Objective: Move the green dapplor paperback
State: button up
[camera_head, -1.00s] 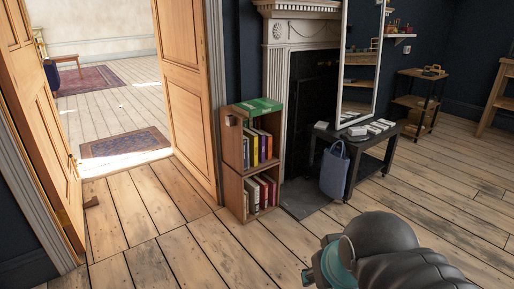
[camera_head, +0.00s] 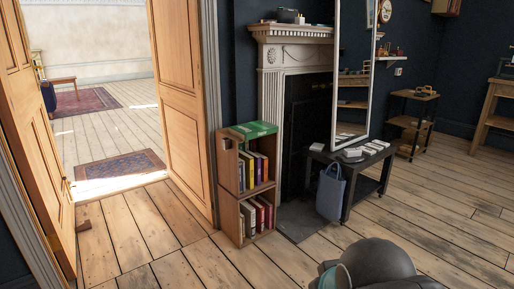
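A green paperback (camera_head: 254,130) lies flat on top of a small wooden bookshelf (camera_head: 228,185) beside the door frame. Its title is too small to read. The shelf has two open compartments, each with several upright books. My arm (camera_head: 370,265) shows at the bottom right, well apart from the shelf. My gripper's fingers are not in view.
A dark low table (camera_head: 352,170) with several white items stands right of the shelf, with a blue bag (camera_head: 331,190) at its front. A tall mirror (camera_head: 352,75) leans by the fireplace (camera_head: 268,82). An open door (camera_head: 35,130) is at left. The wooden floor (camera_head: 180,265) in front is clear.

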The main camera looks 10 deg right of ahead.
aim_at(246, 132)
jog(key=u, duration=0.25)
jog(key=i, duration=0.35)
jog(key=u, duration=0.55)
jog(key=i, duration=1.65)
jog(key=z, duration=0.95)
